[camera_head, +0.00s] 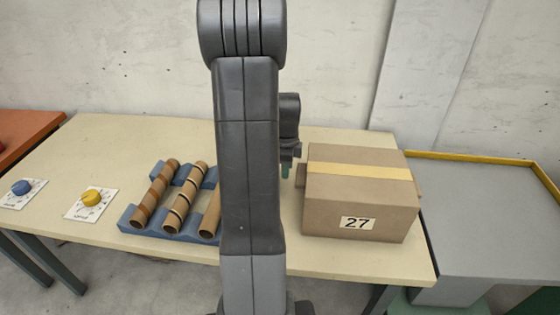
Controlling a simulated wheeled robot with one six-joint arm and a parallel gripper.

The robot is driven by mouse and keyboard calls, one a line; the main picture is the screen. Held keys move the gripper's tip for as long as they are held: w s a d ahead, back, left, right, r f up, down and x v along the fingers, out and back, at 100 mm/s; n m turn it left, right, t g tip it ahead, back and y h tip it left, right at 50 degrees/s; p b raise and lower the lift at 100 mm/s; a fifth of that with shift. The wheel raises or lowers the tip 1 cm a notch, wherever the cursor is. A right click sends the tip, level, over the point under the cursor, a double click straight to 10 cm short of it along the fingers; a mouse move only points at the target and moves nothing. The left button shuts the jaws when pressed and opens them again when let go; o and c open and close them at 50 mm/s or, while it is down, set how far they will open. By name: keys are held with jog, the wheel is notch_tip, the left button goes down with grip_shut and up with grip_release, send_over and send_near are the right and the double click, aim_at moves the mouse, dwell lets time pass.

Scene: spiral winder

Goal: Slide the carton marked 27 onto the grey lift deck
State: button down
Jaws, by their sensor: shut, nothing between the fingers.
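The carton marked 27 (358,205) is a brown box with a yellow tape strip across its top. It stands upright at the right end of the pale table (350,264), its right side close to the table's end. The grey lift deck (485,215) lies just right of the table and has a yellow rim at the back and right. My gripper (286,172) is beside the carton's left side, low over the table, mostly hidden behind my own arm. Its greenish fingertips are shut and empty. I cannot tell whether they touch the carton.
A blue rack (130,222) with cardboard tubes (184,205) stands left of my arm, which partly covers it. An orange surface (25,137) shows at the far left. The wall rises behind.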

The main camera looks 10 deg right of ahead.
jog(key=shift+s+d, duration=0.25)
jog(key=shift+d, duration=0.6)
